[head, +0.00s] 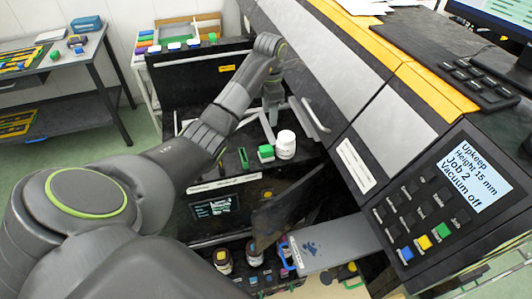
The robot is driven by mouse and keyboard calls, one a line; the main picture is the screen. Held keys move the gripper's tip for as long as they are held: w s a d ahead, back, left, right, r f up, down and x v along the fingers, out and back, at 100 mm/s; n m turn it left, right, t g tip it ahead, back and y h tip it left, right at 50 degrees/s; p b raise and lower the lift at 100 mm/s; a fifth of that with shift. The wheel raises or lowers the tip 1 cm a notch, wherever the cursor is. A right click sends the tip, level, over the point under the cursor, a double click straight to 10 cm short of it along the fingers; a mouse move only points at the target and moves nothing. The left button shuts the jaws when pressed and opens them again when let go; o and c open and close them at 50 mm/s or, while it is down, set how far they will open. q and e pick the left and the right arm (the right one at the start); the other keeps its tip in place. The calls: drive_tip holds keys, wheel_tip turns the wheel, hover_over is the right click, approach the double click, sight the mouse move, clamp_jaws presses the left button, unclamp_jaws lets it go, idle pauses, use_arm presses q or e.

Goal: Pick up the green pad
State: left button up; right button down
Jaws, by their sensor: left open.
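A small green pad-like block (266,152) with a pale base sits on the dark surface of the machine's open bay, just left of a white jar (286,144). A thin upright green piece (244,158) stands to its left; I cannot tell which of the two is the pad. My left arm reaches across from the left. My left gripper (271,114) points down over the back of the bay, beyond the block and apart from it. It is open and looks empty, though its fingertips are small in the view. My right gripper is not in view.
The printer body (350,80) with its control panel (435,205) closes off the right side. Ink bottles (254,253) stand in a lower drawer, beside a grey plate (335,243). A side table (40,65) with tools stands at the far left.

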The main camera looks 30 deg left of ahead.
use_arm(q)
drive_tip(key=b, duration=1.2)
approach(266, 148)
drive_tip(key=f, duration=0.2)
drive_tip(key=d+f, duration=0.1)
drive_tip(key=f, duration=0.2)
drive_tip(key=shift+w+f, duration=0.1)
drive_tip(key=shift+f, duration=0.35)
drive_tip(key=f, duration=0.2)
drive_tip(key=a+f+p, duration=0.1)
drive_tip(key=f, duration=0.1)
drive_tip(key=shift+f, duration=0.2)
drive_tip(key=c, duration=1.1)
drive_tip(key=shift+o, duration=0.2)
drive_tip(key=shift+r, duration=0.1)
